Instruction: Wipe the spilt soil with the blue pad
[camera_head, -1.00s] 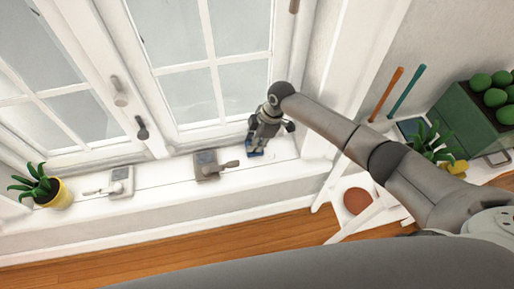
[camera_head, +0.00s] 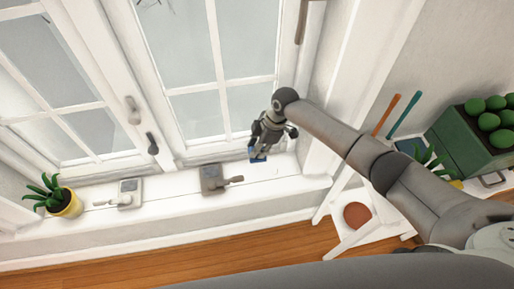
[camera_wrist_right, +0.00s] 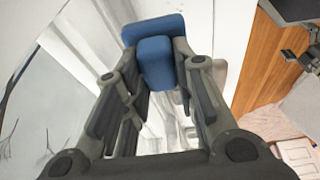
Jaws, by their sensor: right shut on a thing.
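My right gripper (camera_head: 259,147) is shut on the blue pad (camera_head: 257,155) at the right end of the white window sill (camera_head: 165,208). In the right wrist view, the pad's blue grip block (camera_wrist_right: 155,62) sits between the fingertips of the right gripper (camera_wrist_right: 157,70), with the wider pad behind it. The pad is down at the sill, close to the window frame; whether it touches the surface is hard to tell. A few tiny dark specks (camera_head: 276,168) lie on the sill right of the pad, too small to identify surely as soil. My left gripper is not in view.
On the sill stand a potted plant (camera_head: 64,203), a grey-white block with a handle (camera_head: 129,193) and a darker block with a handle (camera_head: 212,179). A white stool (camera_head: 375,232) with a round brown top piece, and a green crate (camera_head: 470,140) of green fruit, are at the right.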

